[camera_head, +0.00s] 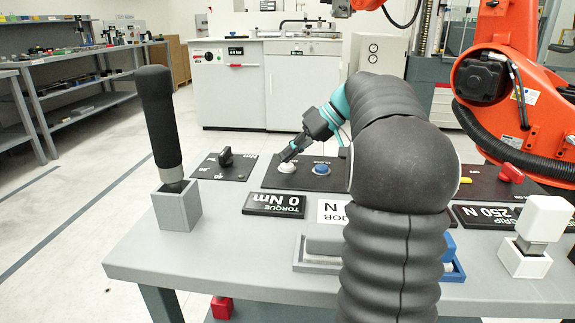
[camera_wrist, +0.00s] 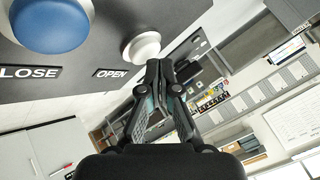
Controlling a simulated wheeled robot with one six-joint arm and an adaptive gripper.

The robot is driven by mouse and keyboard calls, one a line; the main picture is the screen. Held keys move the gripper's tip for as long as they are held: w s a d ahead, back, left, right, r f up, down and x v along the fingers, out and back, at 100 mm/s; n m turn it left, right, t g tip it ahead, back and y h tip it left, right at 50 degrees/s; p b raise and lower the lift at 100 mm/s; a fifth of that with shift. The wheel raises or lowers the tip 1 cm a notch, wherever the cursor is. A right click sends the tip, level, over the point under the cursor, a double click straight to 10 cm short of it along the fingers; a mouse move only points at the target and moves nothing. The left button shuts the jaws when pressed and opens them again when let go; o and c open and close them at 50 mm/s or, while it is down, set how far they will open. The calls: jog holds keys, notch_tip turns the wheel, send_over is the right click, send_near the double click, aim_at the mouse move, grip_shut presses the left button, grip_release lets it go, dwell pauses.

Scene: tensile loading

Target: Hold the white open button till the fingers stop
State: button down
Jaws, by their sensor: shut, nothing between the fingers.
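The white open button (camera_head: 287,168) is a round domed button on a dark panel, left of the blue close button (camera_head: 321,170). In the wrist view the white button (camera_wrist: 145,46) sits beside the "OPEN" label (camera_wrist: 112,72), just above my fingertips. My gripper (camera_head: 291,154) is shut and empty, with its tips pointing down at the white button. In the wrist view my gripper (camera_wrist: 160,66) has its closed tips right by the button's lower edge. I cannot tell whether they touch it. The blue button (camera_wrist: 50,24) is at upper left.
A black-handled tool stands in a grey holder (camera_head: 177,208) at the left. A white block (camera_head: 545,217) stands at the right. An orange robot arm (camera_head: 520,125) is behind.

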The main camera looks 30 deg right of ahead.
aim_at(290, 164)
jog(key=shift+f+b, duration=0.35)
jog(key=shift+f, duration=0.15)
dwell(0.4)
jog(key=shift+r, duration=0.15)
dwell(1.9)
jog(key=shift+r+p, duration=0.8)
jog(key=shift+r, duration=0.1)
jog(key=shift+r+p, duration=1.7)
jog(key=shift+r, duration=0.75)
